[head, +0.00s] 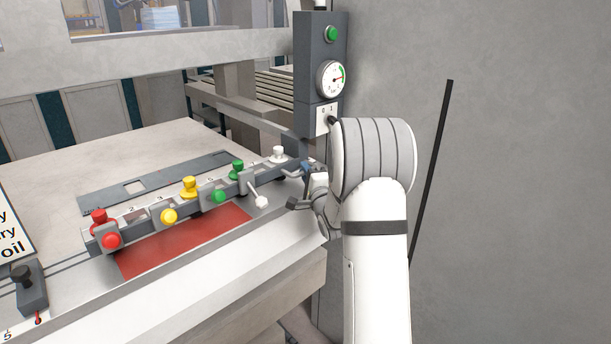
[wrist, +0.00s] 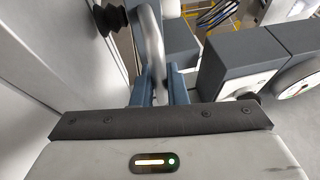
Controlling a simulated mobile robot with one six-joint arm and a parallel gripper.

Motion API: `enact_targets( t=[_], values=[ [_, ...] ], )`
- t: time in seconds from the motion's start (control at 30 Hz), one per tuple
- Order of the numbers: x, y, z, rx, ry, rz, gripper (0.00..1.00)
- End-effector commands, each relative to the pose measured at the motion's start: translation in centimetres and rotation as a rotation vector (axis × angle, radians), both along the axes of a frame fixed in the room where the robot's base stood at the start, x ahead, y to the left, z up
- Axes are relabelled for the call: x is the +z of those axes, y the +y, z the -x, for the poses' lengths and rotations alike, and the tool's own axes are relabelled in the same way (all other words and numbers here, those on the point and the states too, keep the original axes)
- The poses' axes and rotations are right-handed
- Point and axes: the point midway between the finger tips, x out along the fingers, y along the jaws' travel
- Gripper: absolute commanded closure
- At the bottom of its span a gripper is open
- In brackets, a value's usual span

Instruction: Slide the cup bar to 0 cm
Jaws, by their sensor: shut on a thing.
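The cup bar (head: 148,211) is a dark grey rail with red, yellow, green and white cups and knobs along it. It lies across the machine table, running from lower left to upper right. My gripper (head: 311,170) is at its right end. In the wrist view my gripper (wrist: 157,84) has its blue-grey fingers on either side of a silver curved handle (wrist: 150,40) and is shut on it. A pale strip with numbers shows behind the bar, partly hidden by it; a 0 mark cannot be made out.
A red plate (head: 185,243) lies in front of the bar and a grey flat sheet (head: 155,183) behind it. A grey post with a gauge (head: 332,79) stands close behind my gripper. A dark clamp block (head: 30,287) is at lower left. A plain wall is at right.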

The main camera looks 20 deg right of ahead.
Motion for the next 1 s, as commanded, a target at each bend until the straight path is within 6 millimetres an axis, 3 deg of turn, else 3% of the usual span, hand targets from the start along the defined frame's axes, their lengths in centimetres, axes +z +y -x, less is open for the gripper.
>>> enact_targets(
  t=[0.03, 0.07, 0.33, 0.67, 1.0],
  values=[
    [0.6, -0.2, 0.0, -0.003, -0.013, 0.001, 1.00],
    [0.6, -0.2, 0.0, -0.003, -0.013, 0.001, 0.87],
    [0.4, -0.1, 0.0, -0.003, -0.008, 0.001, 0.66],
    [0.1, -0.1, 0.8, -0.003, -0.004, 0.000, 0.66],
    [-0.7, 0.2, 6.3, -0.005, -0.007, 0.001, 0.66]
  ],
)
